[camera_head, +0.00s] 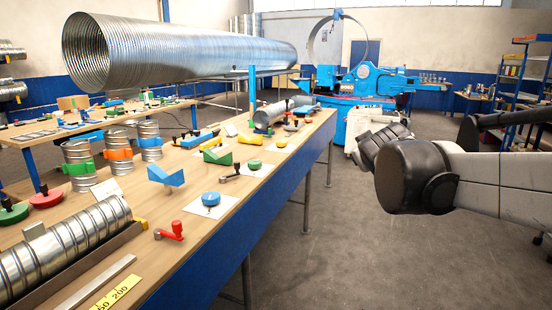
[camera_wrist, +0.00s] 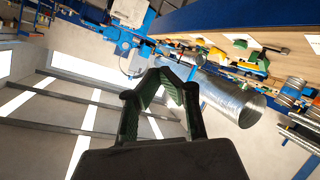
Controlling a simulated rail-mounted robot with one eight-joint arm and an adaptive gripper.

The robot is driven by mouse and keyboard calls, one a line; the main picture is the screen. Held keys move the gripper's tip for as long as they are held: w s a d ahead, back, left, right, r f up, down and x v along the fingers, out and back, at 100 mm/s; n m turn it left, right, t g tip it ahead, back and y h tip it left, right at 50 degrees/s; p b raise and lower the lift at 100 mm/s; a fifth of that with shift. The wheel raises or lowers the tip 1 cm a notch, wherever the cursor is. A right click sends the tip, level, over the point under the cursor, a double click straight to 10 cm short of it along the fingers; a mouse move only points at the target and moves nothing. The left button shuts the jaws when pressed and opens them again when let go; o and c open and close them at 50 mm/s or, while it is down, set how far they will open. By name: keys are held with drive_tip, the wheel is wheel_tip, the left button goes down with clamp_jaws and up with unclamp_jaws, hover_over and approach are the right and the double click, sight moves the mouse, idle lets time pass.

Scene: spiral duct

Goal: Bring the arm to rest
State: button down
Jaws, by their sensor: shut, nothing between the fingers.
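My gripper (camera_wrist: 166,74) shows in the wrist view, its two dark green-black fingers angled together at the tips, shut and empty. In the head view my grey and black arm is at the right, in the air over the floor and clear of the bench. My gripper cannot be made out in that view. The wrist view is strongly tilted, with the ceiling at the lower left and the bench at the upper right. A large spiral duct (camera_wrist: 232,100) appears beyond the fingers, apart from them.
The long wooden workbench (camera_head: 217,184) on the left holds ribbed duct pieces (camera_head: 78,166), coloured clamps and small tools. The large spiral duct (camera_head: 180,50) is above the benches. A blue machine (camera_head: 361,80) stands at the back, shelves (camera_head: 512,72) at the right. Floor between is open.

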drive_tip(key=s+f+m+g+y, duration=0.1)
drive_tip(key=s+f+g, duration=0.1)
drive_tip(key=s+f, duration=0.4)
drive_tip(key=s+a+f+m+g, duration=0.1)
drive_tip(key=s+f, duration=0.5)
drive_tip(key=s, duration=0.9)
drive_tip(key=s+a+f+m+g+y+p, duration=0.1)
drive_tip(key=s+f+m+g, duration=0.1)
drive_tip(key=s+f, duration=0.4)
drive_tip(key=s+g, duration=0.1)
drive_tip(key=s, duration=0.3)
drive_tip(key=shift+s+a+m+g+y, duration=0.15)
drive_tip(key=shift+s+m+g+y, duration=0.15)
